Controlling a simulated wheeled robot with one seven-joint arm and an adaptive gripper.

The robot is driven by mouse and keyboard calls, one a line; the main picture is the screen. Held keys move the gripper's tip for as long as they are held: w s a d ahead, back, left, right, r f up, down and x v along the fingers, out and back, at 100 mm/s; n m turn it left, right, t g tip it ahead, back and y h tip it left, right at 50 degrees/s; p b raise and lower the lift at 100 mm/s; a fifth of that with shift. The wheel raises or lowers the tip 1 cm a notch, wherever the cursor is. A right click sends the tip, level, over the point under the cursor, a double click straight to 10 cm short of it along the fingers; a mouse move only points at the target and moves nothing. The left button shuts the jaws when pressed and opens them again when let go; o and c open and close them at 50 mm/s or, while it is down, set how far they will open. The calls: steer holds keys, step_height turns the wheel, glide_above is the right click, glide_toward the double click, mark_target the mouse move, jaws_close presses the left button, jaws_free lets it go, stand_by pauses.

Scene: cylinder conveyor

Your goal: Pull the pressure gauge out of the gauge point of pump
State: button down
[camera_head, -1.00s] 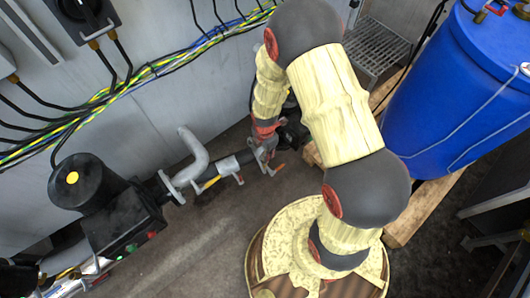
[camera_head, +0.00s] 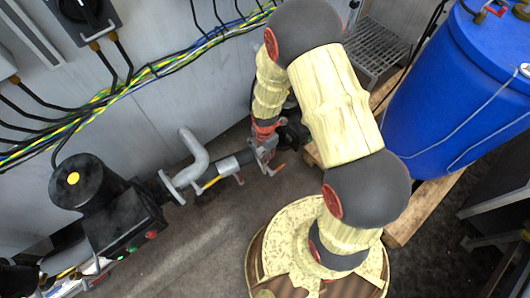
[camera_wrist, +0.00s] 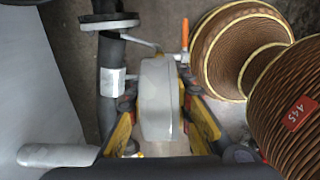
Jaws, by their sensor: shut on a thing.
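The pressure gauge (camera_wrist: 160,100) is a round grey body seen edge-on in the middle of the wrist view. My gripper (camera_wrist: 161,92) is shut on it, with a yellow-and-black finger on each side. The gauge's lower end and its joint to the gauge point are hidden, so I cannot tell whether it is still seated. In the head view my gripper (camera_head: 265,150) is at the right end of the pump pipework (camera_head: 228,166), largely hidden by my arm. The gauge is not clear there.
A dark pipe (camera_wrist: 108,65) with a flange runs close left of the gauge. An orange valve handle (camera_wrist: 185,35) stands beyond it. A black pump motor (camera_head: 90,190) is at left, a blue barrel (camera_head: 450,95) on a wooden pallet (camera_head: 420,205) at right. Cables (camera_head: 140,78) run along the wall.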

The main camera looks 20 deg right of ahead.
steer(key=shift+r+p, duration=0.35)
steer(key=shift+r, duration=0.15)
steer(key=shift+r+p, duration=0.5)
steer(key=shift+r, duration=0.1)
steer(key=shift+r, duration=0.15)
steer(key=shift+r+p, duration=0.45)
steer(key=shift+p, duration=0.05)
steer(key=shift+r+p, duration=2.85)
steer(key=shift+r, duration=0.85)
